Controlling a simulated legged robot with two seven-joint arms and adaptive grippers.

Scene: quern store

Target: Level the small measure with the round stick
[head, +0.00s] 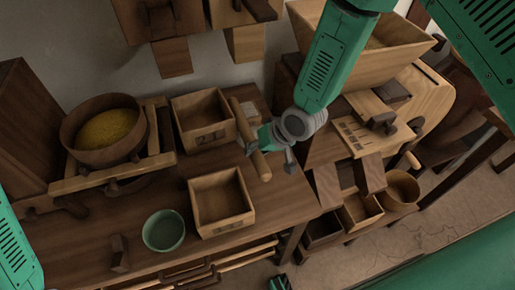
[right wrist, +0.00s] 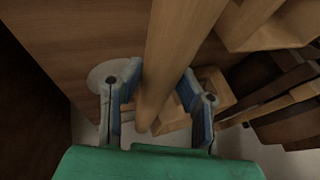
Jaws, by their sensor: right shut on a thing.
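The round stick (head: 242,119) is a light wooden rod. My right gripper (head: 266,150) is shut on it, and in the right wrist view the stick (right wrist: 182,40) runs between the two blue-lined fingers (right wrist: 162,88). My left gripper is not in view.
A round tub of yellow grain (head: 88,158) sits on a wooden frame (head: 153,140) at the left. A green bowl (head: 163,231) stands near the bench's front edge. A large hopper (head: 405,55) and a wooden bucket (head: 402,190) are at the right.

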